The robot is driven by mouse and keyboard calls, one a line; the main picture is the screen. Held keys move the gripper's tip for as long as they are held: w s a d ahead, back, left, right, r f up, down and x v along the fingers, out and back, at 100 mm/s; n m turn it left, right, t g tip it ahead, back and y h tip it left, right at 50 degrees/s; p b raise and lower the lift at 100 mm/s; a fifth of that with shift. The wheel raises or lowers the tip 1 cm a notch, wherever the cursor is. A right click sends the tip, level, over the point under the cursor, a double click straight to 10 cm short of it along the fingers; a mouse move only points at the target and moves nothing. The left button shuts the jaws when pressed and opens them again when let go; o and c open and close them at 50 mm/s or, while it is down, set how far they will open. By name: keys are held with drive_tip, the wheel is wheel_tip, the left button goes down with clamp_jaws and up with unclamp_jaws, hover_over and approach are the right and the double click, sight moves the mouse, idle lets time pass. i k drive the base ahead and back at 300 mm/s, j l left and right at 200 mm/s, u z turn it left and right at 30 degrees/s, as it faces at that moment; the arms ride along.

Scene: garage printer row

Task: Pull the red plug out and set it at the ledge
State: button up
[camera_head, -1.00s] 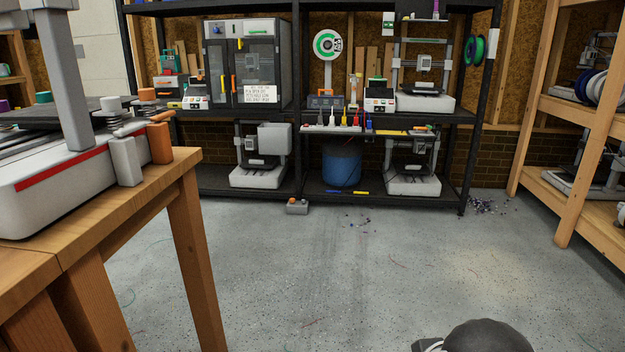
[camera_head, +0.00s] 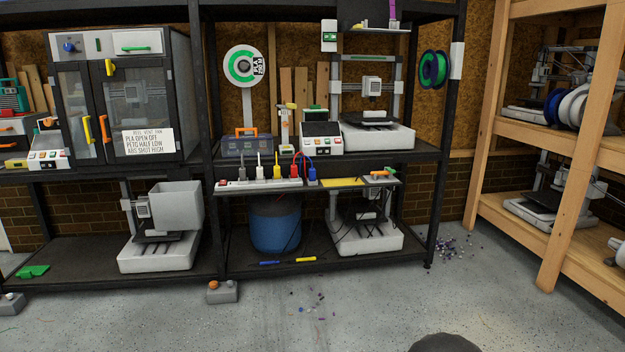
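The red plug (camera_head: 296,168) stands upright at the right part of a white power strip (camera_head: 230,185). The strip lies on a narrow dark ledge (camera_head: 385,188) along the front of the middle rack. The ledge's right part bears a yellow patch (camera_head: 342,183) and a small grey item with orange and green parts (camera_head: 380,175). My gripper is not in view.
The floor (camera_head: 360,310) before the rack is mostly clear, with scattered bits. A small grey box with an orange knob (camera_head: 222,291) stands at the rack's foot. A blue bucket (camera_head: 275,228) is below the ledge. A wooden shelf (camera_head: 560,190) stands at right.

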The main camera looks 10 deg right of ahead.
sight(342, 182)
drive_tip(key=i+l, duration=0.15)
drive_tip(key=i, duration=0.4)
drive_tip(key=i+l, duration=0.15)
drive_tip(key=i, duration=0.45)
drive_tip(key=i+l, duration=0.15)
drive_tip(key=i, duration=0.4)
drive_tip(key=i+l, duration=0.15)
drive_tip(key=i, duration=0.45)
drive_tip(key=i+l, duration=0.15)
drive_tip(key=i, duration=0.4)
drive_tip(key=u, duration=0.05)
